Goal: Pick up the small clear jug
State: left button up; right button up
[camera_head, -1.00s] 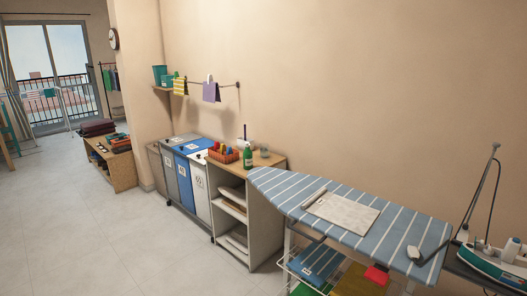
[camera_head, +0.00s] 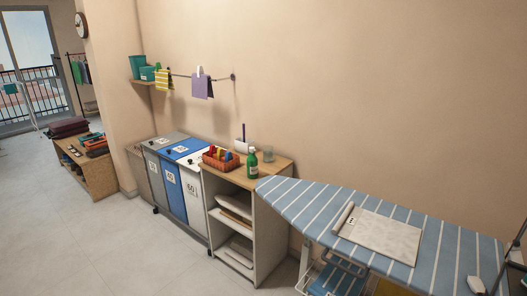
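A small clear jug (camera_head: 268,154) appears to stand on the wooden top of the low shelf unit (camera_head: 279,168), near the wall at the back right corner. It looks like a small see-through vessel; its handle and spout are too small to make out. A green bottle (camera_head: 252,163) stands just in front and to the left of it, apart from it. Neither of my grippers is in view.
A red basket (camera_head: 220,158) with colourful items sits left of the bottle. Laundry bins (camera_head: 177,180) stand left of the unit. The striped ironing board (camera_head: 310,205) adjoins it on the right, holding a folded cloth (camera_head: 385,235). The floor (camera_head: 120,245) in front is clear.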

aim_at(270, 155)
jog(key=i+j+z, duration=0.1)
jog(key=i+j, duration=1.4)
jog(key=j, duration=0.2)
jog(key=l+z, duration=0.05)
